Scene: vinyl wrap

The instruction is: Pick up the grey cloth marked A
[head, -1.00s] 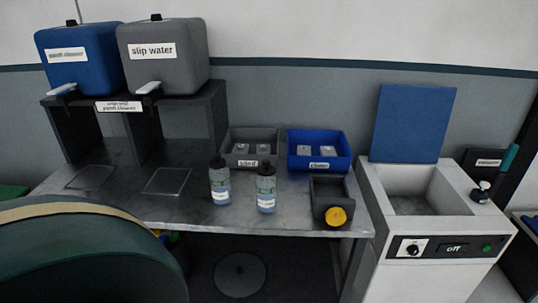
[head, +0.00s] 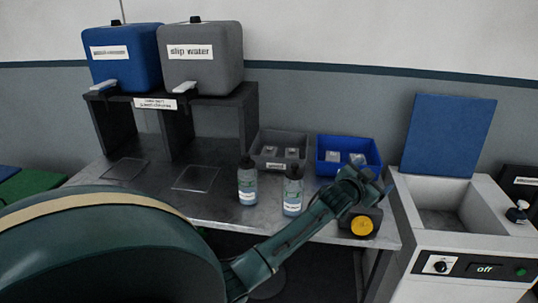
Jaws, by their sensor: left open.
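Two small grey folded pieces lie in the grey bin (head: 258,160), a left one (head: 269,151) and a right one (head: 292,153). Two similar grey pieces lie in the blue bin (head: 350,171), a left one (head: 333,156) and a right one (head: 357,158). Any letters on them are too small to read, so I cannot tell which is cloth A. My left gripper (head: 378,182) is open, in front of the blue bin's right corner and above the small black box with the yellow disc. My right gripper is not in view.
Two bottles (head: 247,184) (head: 292,194) stand on the table in front of the bins, close to my left forearm. The black box (head: 372,217) is partly hidden under my gripper. A white basin unit (head: 455,215) with a raised blue lid stands right. Blue and grey tanks stand left.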

